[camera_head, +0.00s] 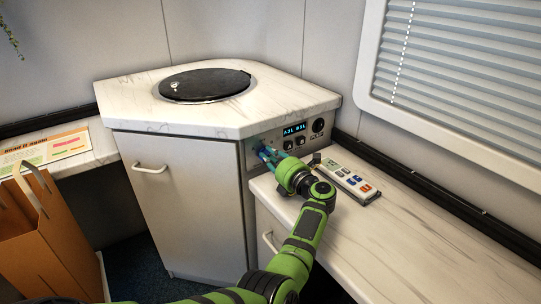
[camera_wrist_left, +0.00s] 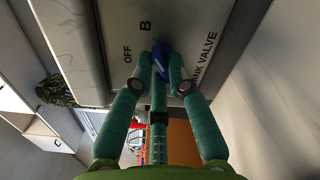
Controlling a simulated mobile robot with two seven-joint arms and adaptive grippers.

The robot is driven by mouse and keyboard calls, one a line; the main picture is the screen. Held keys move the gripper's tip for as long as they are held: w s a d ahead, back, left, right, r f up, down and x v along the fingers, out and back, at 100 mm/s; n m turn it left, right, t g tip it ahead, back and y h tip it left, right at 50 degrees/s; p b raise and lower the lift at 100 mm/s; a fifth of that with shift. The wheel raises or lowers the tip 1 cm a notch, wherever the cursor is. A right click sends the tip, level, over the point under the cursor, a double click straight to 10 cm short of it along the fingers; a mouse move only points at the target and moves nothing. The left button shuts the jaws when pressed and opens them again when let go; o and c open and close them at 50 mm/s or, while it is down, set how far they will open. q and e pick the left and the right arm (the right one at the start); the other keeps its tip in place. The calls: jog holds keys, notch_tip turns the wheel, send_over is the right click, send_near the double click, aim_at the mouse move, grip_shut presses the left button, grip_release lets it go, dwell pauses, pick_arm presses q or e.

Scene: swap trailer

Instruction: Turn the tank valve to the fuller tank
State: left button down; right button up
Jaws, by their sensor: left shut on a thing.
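The valve panel (camera_head: 313,128) is set in the side of the corner cabinet. Its lit blue display (camera_head: 294,130) seems to read A2L and B3L, in small text. My left gripper (camera_head: 262,152) is at the panel's left part. In the left wrist view, my left gripper (camera_wrist_left: 161,62) is shut on the blue valve handle (camera_wrist_left: 162,57), with fingers on both sides of it. The labels OFF, B and part of TANK VALVE show around the handle. I cannot tell exactly where the handle points. My right gripper is not in view.
A white remote-like device (camera_head: 350,180) with coloured buttons lies on the right counter (camera_head: 420,235), close to my arm. A round black lid (camera_head: 204,86) is on the corner cabinet top (camera_head: 125,100). A paper bag (camera_head: 40,240) stands at the left.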

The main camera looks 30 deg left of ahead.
pick_arm(q)
jog(key=shift+f, duration=0.1)
dwell(0.3)
jog(key=c, duration=1.2)
grip_release()
